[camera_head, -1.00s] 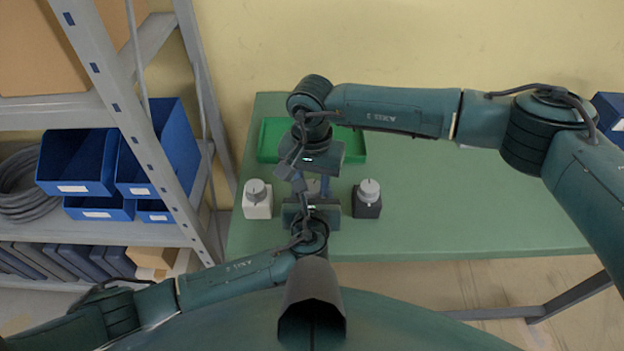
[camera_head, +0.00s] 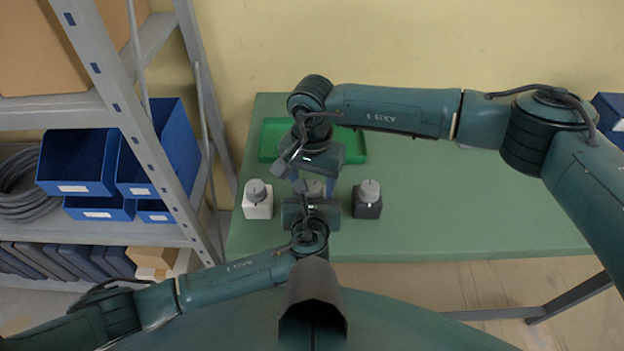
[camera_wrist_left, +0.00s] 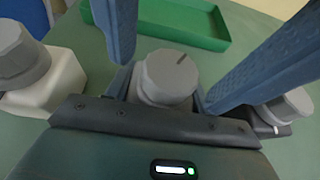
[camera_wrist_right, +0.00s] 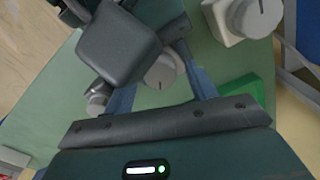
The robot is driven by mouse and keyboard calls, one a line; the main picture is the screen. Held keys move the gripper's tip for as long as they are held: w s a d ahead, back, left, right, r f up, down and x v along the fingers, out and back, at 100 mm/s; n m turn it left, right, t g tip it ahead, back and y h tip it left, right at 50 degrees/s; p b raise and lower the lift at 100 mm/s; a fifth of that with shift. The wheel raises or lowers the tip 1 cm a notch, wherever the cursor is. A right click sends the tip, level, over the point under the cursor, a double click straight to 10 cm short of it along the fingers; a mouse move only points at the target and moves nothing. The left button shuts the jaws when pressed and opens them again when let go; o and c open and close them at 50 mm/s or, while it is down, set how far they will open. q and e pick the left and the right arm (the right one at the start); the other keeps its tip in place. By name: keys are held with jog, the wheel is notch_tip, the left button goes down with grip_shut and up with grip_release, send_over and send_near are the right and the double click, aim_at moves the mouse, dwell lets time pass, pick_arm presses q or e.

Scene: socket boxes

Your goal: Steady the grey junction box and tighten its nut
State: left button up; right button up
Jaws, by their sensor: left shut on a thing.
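The grey junction box (camera_head: 315,188) stands on the green table between a white box and a dark box. Its round grey nut (camera_wrist_left: 168,77), with a dark mark on top, shows in the left wrist view and in the right wrist view (camera_wrist_right: 160,72). My left gripper (camera_wrist_left: 162,96) comes from the front and is shut on the grey box; its body hides much of the box. My right gripper (camera_head: 315,186) is above the box from the back, its blue fingers spread on either side of the nut. I cannot tell how far above the nut its tips are.
The white box (camera_head: 258,206) stands to the left and the dark box (camera_head: 367,205) to the right, both with grey knobs. A green tray (camera_head: 268,139) lies behind. A shelf with blue bins (camera_head: 77,162) stands at the left. The table's right side is clear.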

aim_at(312, 186)
notch_tip(312, 186, up, 12)
dwell(0.7)
notch_tip(312, 186, down, 12)
jog(key=n, duration=0.4)
jog(key=shift+w, duration=0.1)
dwell(0.6)
